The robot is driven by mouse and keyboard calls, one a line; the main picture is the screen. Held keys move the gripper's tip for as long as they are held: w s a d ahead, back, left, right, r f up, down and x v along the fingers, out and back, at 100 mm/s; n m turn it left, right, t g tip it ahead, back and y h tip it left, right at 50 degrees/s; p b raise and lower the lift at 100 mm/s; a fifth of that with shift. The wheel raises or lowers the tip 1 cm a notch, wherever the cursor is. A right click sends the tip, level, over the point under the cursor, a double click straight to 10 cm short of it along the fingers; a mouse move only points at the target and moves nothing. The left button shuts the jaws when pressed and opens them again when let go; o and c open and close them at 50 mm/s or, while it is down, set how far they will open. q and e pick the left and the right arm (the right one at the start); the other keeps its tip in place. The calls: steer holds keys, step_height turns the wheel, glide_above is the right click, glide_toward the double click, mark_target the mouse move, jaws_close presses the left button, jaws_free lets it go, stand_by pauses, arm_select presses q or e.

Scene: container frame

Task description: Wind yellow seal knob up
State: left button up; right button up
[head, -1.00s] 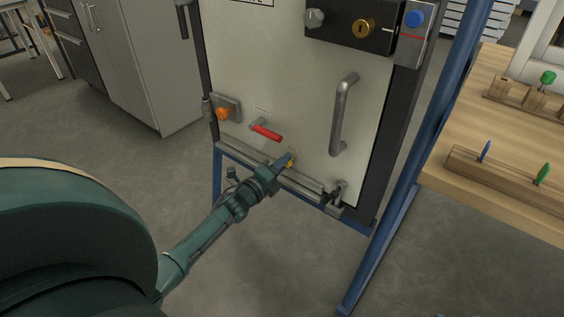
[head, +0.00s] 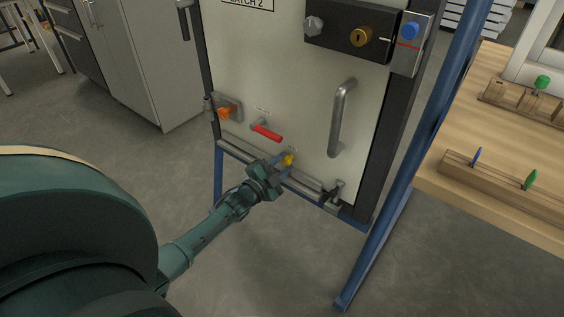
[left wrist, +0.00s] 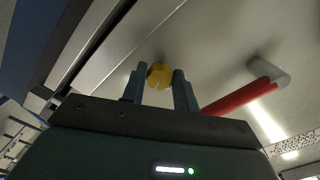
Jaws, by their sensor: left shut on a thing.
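The yellow seal knob (head: 289,160) sits low on the pale door panel, just above the rail at its bottom edge. My left gripper (head: 284,165) reaches it from the lower left and is shut on it. In the left wrist view the yellow knob (left wrist: 159,76) shows between the two fingertips (left wrist: 158,84), partly hidden by them. My right gripper is not in view.
A red lever (head: 267,133) is close by, up and left of the knob, and an orange knob (head: 225,113) is further left. A grey vertical handle (head: 341,118) stands out to the right. A blue frame post (head: 425,150) and a wooden bench (head: 500,120) are at the right.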

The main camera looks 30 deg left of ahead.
arm_select(q)
steer(key=n, duration=0.3)
steer(key=shift+p, duration=0.3)
steer(key=n, duration=0.2)
steer(key=shift+n, duration=0.3)
steer(key=n, duration=0.4)
steer(key=shift+d+p, duration=0.1)
steer(key=shift+p, duration=0.25)
steer(key=shift+n, duration=1.7)
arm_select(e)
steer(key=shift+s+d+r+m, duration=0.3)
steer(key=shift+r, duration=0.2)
arm_select(q)
steer(key=o, duration=1)
steer(key=shift+c, duration=0.2)
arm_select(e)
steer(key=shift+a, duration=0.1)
